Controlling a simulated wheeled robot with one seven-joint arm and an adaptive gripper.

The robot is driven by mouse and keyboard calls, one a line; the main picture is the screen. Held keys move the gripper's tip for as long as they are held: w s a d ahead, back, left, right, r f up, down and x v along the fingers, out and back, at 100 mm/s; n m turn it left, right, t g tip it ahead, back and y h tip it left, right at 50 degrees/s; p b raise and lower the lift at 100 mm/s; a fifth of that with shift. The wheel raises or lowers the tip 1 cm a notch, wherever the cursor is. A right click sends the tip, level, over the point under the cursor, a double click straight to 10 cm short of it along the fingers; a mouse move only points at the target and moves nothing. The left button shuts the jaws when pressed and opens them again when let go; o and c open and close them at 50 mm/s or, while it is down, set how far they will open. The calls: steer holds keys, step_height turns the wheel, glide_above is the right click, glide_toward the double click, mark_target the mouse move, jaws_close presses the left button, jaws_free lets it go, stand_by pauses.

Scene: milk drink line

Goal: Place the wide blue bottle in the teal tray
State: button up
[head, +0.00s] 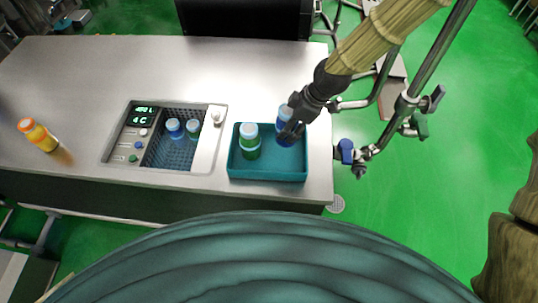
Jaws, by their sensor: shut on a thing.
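The teal tray (267,176) stands on the steel counter near its right end. A blue bottle (285,112) with a pale cap is in the right part of the tray area. My gripper (291,130) comes in from the upper right and is shut on this blue bottle, which looks upright. Its base is partly hidden by the gripper, so I cannot tell whether it touches the tray floor. A green bottle (250,148) with a pale cap stands in the left part of the tray.
A sunken cooler unit (118,160) with a lit display lies left of the tray. It holds a small blue bottle (175,130) and a small green bottle (193,131). An orange bottle (40,136) is at the far left. Metal pipes with valves (404,106) stand beyond the counter's right edge.

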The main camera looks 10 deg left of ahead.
steer(key=shift+w+a+n+g, duration=0.1)
steer(key=shift+n+g, duration=0.2)
steer(key=shift+n, duration=0.4)
steer(key=shift+w+d+r+n+g+b, duration=0.15)
steer(key=shift+n+g, duration=0.1)
steer(key=shift+n, duration=0.35)
steer(key=shift+w+d+r+n+g+b, duration=0.15)
steer(key=shift+n+g, duration=0.1)
steer(key=shift+n, duration=0.35)
steer(key=p, duration=0.2)
glide_above(288, 154)
steer(key=shift+f, duration=4.95)
steer(key=shift+a+f, duration=0.1)
steer(key=shift+f, duration=0.1)
steer(key=o, duration=1.3)
steer(key=shift+r, duration=0.15)
steer(key=b+v, duration=0.2)
steer(key=v, duration=1)
steer(key=shift+b, duration=0.3)
